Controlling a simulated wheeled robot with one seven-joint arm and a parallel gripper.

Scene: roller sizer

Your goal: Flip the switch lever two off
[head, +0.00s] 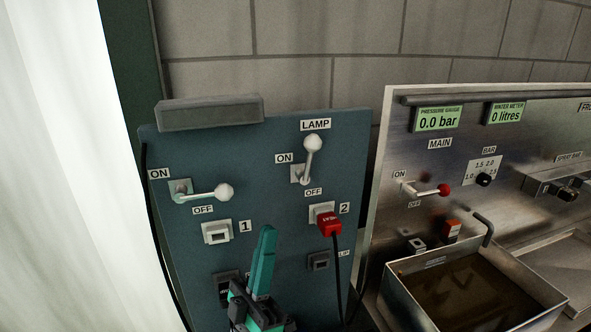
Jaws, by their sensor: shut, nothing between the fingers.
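The blue-green switch panel (260,165) carries two white ball-ended levers. Lever two (311,150), the right one under the LAMP label and above socket 2, points up, with ON at its left and OFF below it. Lever one (215,194), on the left above socket 1, points right just above its OFF label. My gripper (267,234) is shut and empty, its teal fingers pointing up in front of the panel's lower middle. In the picture it is below and left of lever two, between the sockets, and touches neither lever. It hides part of the lower panel.
A red plug (329,223) with a hanging black cable sits in socket 2. Socket 1 (217,232) is empty. At right, a steel panel (425,160) has a red-ended MAIN lever (442,190) and a basin (408,277) of brown liquid. A white curtain (60,170) hangs at left.

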